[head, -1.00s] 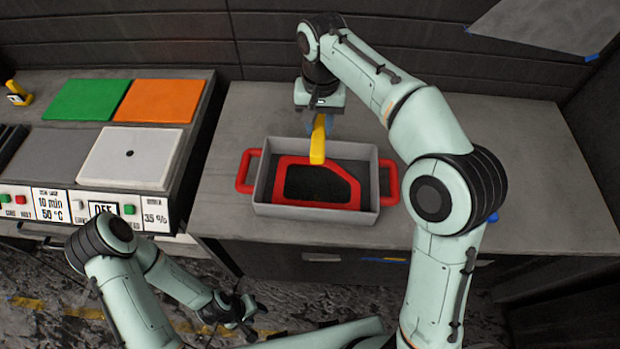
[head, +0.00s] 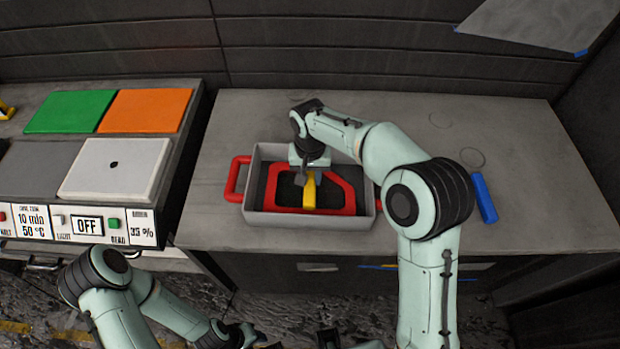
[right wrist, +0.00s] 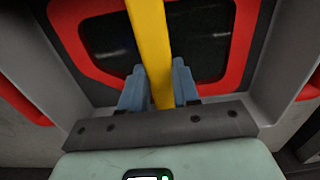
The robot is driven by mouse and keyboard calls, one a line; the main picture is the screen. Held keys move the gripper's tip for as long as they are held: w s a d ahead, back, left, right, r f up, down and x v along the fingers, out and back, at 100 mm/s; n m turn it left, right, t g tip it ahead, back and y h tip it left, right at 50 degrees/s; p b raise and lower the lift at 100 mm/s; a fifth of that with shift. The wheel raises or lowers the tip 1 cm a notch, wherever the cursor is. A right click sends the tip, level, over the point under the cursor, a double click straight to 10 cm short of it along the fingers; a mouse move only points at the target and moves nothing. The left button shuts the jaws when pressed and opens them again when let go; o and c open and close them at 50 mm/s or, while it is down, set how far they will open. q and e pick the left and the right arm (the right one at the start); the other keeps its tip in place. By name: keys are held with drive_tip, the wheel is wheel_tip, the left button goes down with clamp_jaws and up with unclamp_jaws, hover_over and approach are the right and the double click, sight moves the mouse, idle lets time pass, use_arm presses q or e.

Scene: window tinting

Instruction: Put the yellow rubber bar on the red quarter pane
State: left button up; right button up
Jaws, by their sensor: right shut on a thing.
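The red quarter pane (head: 349,193), a red frame around dark glass, lies inside a grey tray (head: 258,217) with red handles. My right gripper (head: 311,172) reaches down into the tray and is shut on the yellow rubber bar (head: 309,192). In the right wrist view the yellow bar (right wrist: 151,45) stands between the two blue fingers (right wrist: 160,88), with the red frame (right wrist: 240,45) and dark glass behind it. I cannot tell whether the bar touches the pane. My left gripper (head: 250,337) is low at the bottom edge, away from the bench; its jaws are unclear.
Left of the tray is a machine with a green plate (head: 70,111), an orange plate (head: 146,110), a white plate (head: 115,168) and an OFF display (head: 88,225). A blue bar (head: 484,198) lies right of the tray. The bench's back right is clear.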

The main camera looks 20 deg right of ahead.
sight(310, 178)
drive_tip(key=shift+f, duration=0.6)
drive_tip(key=shift+f, duration=0.2)
use_arm(q)
drive_tip(key=shift+s+f, duration=0.1)
use_arm(e)
drive_tip(key=o, duration=1)
drive_tip(key=shift+r, duration=0.1)
use_arm(q)
drive_tip(key=shift+w+r+p, duration=0.75)
drive_tip(key=shift+r+p, duration=0.05)
drive_tip(key=shift+r, duration=0.3)
use_arm(e)
wheel_tip(310, 178, up, 12)
drive_tip(key=shift+r, duration=0.1)
